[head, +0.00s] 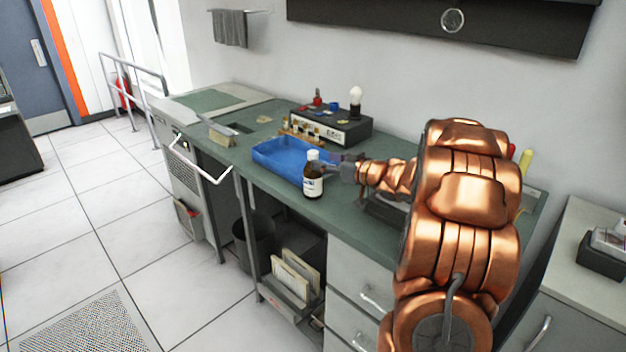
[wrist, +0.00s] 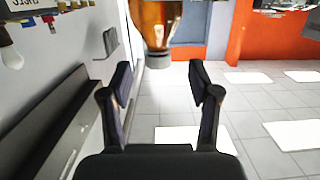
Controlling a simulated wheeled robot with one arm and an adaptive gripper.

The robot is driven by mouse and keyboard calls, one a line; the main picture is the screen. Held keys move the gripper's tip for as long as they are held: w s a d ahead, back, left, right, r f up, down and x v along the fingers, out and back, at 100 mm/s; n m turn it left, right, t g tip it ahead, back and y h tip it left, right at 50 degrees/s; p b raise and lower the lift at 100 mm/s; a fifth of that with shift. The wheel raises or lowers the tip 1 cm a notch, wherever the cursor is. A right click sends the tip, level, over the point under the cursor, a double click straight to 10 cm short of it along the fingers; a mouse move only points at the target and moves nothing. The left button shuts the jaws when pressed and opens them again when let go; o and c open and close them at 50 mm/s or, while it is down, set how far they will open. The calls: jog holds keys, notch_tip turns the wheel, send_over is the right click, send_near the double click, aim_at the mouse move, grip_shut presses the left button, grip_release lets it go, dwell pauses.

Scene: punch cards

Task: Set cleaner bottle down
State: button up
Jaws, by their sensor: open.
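The cleaner bottle (head: 313,186) is brown with a white label and white cap. It stands upright on the green counter (head: 352,222), near the front edge and just right of the blue tray (head: 265,157). In the wrist view the picture is upside down, and the bottle (wrist: 155,24) shows at the top with its cap pointing down. My gripper (head: 331,169) is to the right of the bottle at about its upper part. The wrist view shows my gripper (wrist: 161,80) with its fingers spread and empty, the bottle lined up with the gap, seemingly beyond the tips.
An instrument box (head: 333,126) with a bulb (head: 355,98) stands behind the tray against the wall. Small brass pieces lie near it. A metal rail (head: 205,165) runs at the counter's front left. Drawers (head: 365,275) are below. Floor at left is clear.

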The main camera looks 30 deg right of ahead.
aim_at(317, 155)
jog(key=shift+w+a+r, duration=0.1)
jog(key=shift+w+r, duration=0.1)
jog(key=shift+w, duration=0.45)
jog(key=shift+p+x, duration=0.6)
jog(key=shift+x, duration=1.55)
jog(key=shift+r, duration=0.2)
grip_shut()
